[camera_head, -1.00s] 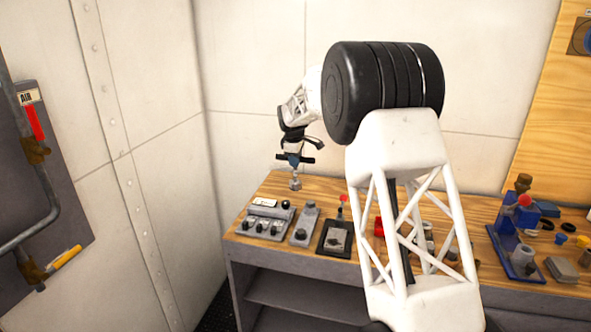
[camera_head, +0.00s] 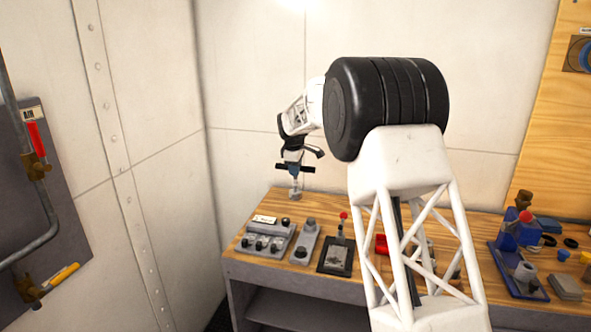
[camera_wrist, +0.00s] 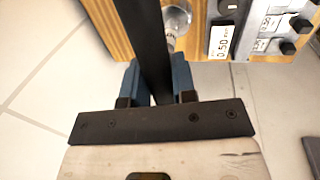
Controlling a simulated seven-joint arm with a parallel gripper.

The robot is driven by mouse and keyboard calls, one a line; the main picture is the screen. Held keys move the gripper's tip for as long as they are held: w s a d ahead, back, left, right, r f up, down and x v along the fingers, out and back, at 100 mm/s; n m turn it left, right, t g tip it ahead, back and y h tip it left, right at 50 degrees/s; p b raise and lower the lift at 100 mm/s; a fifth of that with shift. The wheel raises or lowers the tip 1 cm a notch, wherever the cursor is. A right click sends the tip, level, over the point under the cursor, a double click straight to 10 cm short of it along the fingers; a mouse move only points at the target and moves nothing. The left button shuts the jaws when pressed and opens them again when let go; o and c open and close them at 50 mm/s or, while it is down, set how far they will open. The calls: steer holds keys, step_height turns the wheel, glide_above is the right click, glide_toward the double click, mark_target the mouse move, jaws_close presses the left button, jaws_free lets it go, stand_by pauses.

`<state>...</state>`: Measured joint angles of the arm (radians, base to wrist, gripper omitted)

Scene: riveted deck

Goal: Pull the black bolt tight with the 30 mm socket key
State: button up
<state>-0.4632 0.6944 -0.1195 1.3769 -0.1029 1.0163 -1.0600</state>
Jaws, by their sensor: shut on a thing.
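My gripper (camera_head: 294,178) is shut on the socket key and holds it over the back left of the bench. The key's silvery socket (camera_head: 295,194) points down below the jaws. In the wrist view the blue fingers (camera_wrist: 160,85) close on a black bar (camera_wrist: 150,40), with a shiny round metal part (camera_wrist: 177,20) beside it. A grey block (camera_head: 264,240) carries several small black bolt heads, and one black head (camera_head: 286,222) sits at its back right. Another black head (camera_head: 300,252) is on the narrow grey block (camera_head: 305,240). I cannot tell which is the task's bolt. The socket appears apart from them.
A white label reading 0.50 (camera_wrist: 221,40) is on the block. A dark plate with a red-knobbed lever (camera_head: 343,215) stands to the right. A blue device (camera_head: 515,240) and loose parts are at the far right. Walls stand behind and left of the wooden bench (camera_head: 225,248).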

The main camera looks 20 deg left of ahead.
jaws_close()
steer(key=shift+s+d+r, duration=0.1)
steer(key=shift+s, duration=0.3)
steer(key=s+d+m, duration=0.2)
steer(key=s+m, duration=0.2)
steer(key=s, duration=0.3)
steer(key=s+d+m+h, duration=0.1)
steer(key=s+d+m, duration=0.2)
steer(key=s, duration=0.4)
steer(key=s+d+m+g, duration=0.1)
steer(key=s+d+m, duration=0.1)
steer(key=s+m, duration=0.3)
steer(key=shift+s+d+m+h, duration=0.35)
steer(key=shift+s+m+h, duration=0.05)
steer(key=shift+s, duration=0.85)
steer(key=shift+f, duration=0.2)
steer(key=shift+f+n+t+y, duration=0.1)
steer(key=shift+f+n+y, duration=0.55)
steer(key=shift+n, duration=2.2)
steer(key=shift+f+n+t+y, duration=0.15)
steer(key=shift+f+n, duration=0.8)
steer(key=shift+n, duration=1.95)
steer(key=shift+f+n+t+y, duration=0.1)
steer(key=shift+f+n+y, duration=0.55)
steer(key=shift+n, duration=2.2)
steer(key=shift+f, duration=0.15)
